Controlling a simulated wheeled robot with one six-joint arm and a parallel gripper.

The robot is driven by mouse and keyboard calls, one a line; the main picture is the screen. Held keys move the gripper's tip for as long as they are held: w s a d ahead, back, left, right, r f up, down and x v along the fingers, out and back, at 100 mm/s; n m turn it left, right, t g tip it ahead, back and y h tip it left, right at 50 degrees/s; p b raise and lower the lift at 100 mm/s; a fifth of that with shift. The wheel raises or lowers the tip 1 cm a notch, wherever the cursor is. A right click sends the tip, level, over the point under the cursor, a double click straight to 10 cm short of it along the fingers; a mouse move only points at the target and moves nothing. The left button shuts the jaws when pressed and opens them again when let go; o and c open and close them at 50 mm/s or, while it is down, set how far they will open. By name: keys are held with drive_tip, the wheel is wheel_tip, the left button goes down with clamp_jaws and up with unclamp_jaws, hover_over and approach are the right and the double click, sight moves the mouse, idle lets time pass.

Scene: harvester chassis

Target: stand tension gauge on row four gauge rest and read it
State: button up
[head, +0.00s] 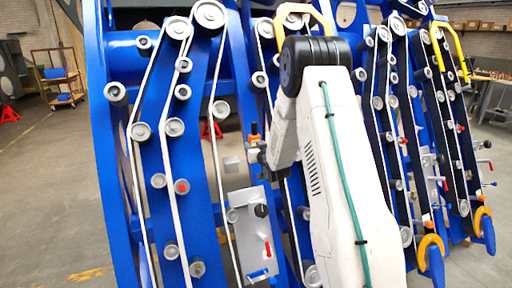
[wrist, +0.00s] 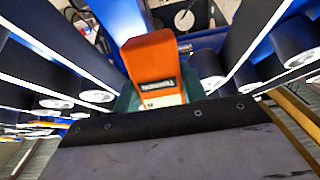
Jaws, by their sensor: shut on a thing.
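The tension gauge (wrist: 152,62) shows in the wrist view as an orange body with a dark label and a green lower part. It sits just beyond the dark edge of my gripper, which hides its near end. In the head view a small orange part of the gauge (head: 254,128) shows above my gripper (head: 257,152), left of my white arm. My gripper is shut on the gauge, in front of the blue chassis. I cannot tell which part is the row four gauge rest; my arm covers the middle rows.
Blue chassis plates (head: 112,150) carry several rows of grey pulleys and pale belts. A small grey block (head: 231,164) lies left of my gripper. Below is a grey panel (head: 245,232) with a red lever. Yellow curved handles (head: 432,245) stick out at right.

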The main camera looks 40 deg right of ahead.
drive_tip(key=w+a, duration=0.1)
drive_tip(key=w, duration=0.2)
drive_tip(key=w+a, duration=0.2)
drive_tip(key=w, duration=0.1)
drive_tip(key=w+a, duration=0.2)
drive_tip(key=w, duration=0.1)
drive_tip(key=shift+w+a, duration=0.2)
drive_tip(key=shift+w, duration=0.15)
drive_tip(key=shift+f, duration=1.8)
drive_tip(key=shift+f, duration=0.35)
drive_tip(key=o, duration=1.2)
drive_tip(key=shift+f, duration=0.1)
drive_tip(key=v, duration=0.7)
drive_tip(key=shift+s+a, duration=0.15)
drive_tip(key=shift+s, duration=0.2)
